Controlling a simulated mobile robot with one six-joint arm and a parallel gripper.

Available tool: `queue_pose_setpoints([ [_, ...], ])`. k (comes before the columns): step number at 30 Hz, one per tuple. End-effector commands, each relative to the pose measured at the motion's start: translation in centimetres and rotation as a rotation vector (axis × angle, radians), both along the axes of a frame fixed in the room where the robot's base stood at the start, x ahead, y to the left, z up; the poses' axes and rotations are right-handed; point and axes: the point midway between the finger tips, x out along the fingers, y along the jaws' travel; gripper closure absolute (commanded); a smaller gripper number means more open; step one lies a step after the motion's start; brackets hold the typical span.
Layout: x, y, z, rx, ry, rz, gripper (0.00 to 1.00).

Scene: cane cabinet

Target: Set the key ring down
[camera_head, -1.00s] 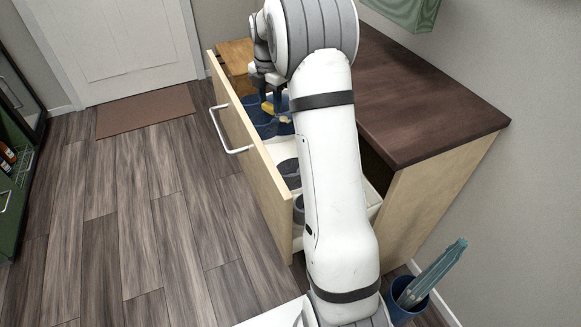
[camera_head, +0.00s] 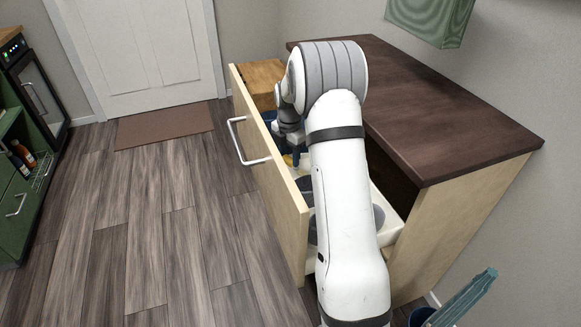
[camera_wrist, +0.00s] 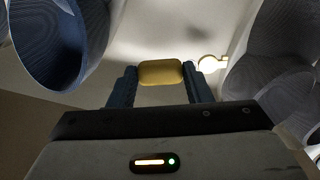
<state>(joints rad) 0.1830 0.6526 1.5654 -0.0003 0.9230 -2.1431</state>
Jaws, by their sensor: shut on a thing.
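The key ring (camera_wrist: 161,72) shows in the wrist view as a rounded yellow fob, with a pale yellow ring-shaped part reaching out to the right. My gripper (camera_wrist: 158,80) is shut on the fob, with one blue finger on each side. In the head view my gripper (camera_head: 294,154) is down inside the open drawer (camera_head: 264,172), and only a bit of yellow shows there, mostly hidden by my arm. The pale drawer floor (camera_wrist: 158,28) lies beyond the key ring; I cannot tell whether they touch.
A blue cup-like container (camera_wrist: 60,45) stands left of my gripper, and grey ones (camera_wrist: 275,65) stand close on the right. The dark cabinet top (camera_head: 440,110) is clear. A wooden block (camera_head: 262,76) is at the drawer's far end. The floor left of the drawer is free.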

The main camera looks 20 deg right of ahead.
Motion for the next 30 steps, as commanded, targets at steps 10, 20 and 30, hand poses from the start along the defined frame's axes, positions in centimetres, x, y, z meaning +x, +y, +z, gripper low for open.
queue_pose_setpoints([
  [10,0.0,0.0,-4.6,0.0,0.001,-0.001,0.78],
  [20,0.0,-0.1,-4.7,0.0,0.001,-0.001,0.51],
  [30,0.0,-0.1,-4.7,0.0,0.001,-0.002,0.34],
])
